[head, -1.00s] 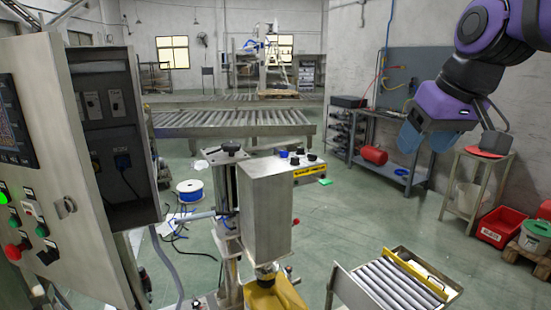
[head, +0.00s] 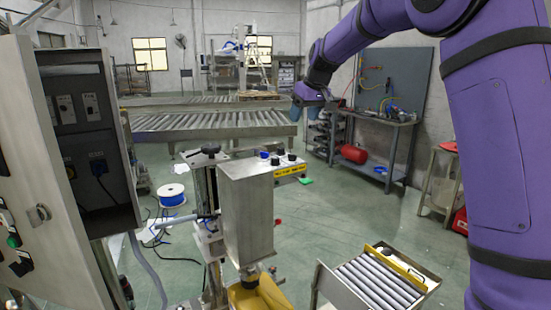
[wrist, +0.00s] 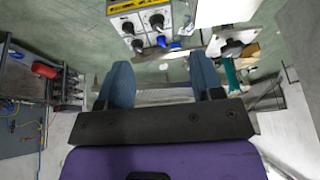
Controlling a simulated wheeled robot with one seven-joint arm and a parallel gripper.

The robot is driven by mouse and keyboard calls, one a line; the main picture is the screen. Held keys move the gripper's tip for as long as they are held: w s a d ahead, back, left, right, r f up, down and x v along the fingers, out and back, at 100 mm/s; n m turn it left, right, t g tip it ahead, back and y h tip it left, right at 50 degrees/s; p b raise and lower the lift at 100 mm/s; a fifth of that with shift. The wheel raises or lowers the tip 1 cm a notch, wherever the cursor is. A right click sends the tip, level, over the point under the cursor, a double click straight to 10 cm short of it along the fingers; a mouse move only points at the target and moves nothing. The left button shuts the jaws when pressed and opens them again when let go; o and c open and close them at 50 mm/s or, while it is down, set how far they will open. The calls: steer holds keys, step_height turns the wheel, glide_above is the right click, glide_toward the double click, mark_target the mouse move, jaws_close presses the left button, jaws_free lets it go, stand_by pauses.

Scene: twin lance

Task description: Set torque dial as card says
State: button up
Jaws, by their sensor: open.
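A light grey control box (head: 289,175) with a yellow label on its front stands behind the steel housing in the head view. Several dark knobs and a blue knob (head: 264,155) sit on its top. In the wrist view the box (wrist: 147,32) lies at the top, upside down, beyond my fingertips. Its dial marks are too small to read. My gripper (wrist: 160,70) is open and empty, with two blue fingers apart. In the head view my gripper (head: 299,108) is in the air above and right of the box. I cannot pick out a readable card.
A tall steel housing (head: 247,212) stands in front of the box. An open electrical cabinet (head: 50,170) fills the left. A roller tray (head: 378,285) is at the lower right. A workbench with a red cylinder (head: 353,154) stands at the right wall.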

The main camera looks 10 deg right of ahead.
steer(key=n, duration=0.2)
glide_toward(276, 158)
steer(key=x, duration=0.9)
steer(key=shift+w+a+f, duration=0.1)
steer(key=shift+w+f, duration=0.1)
steer(key=c, duration=0.9)
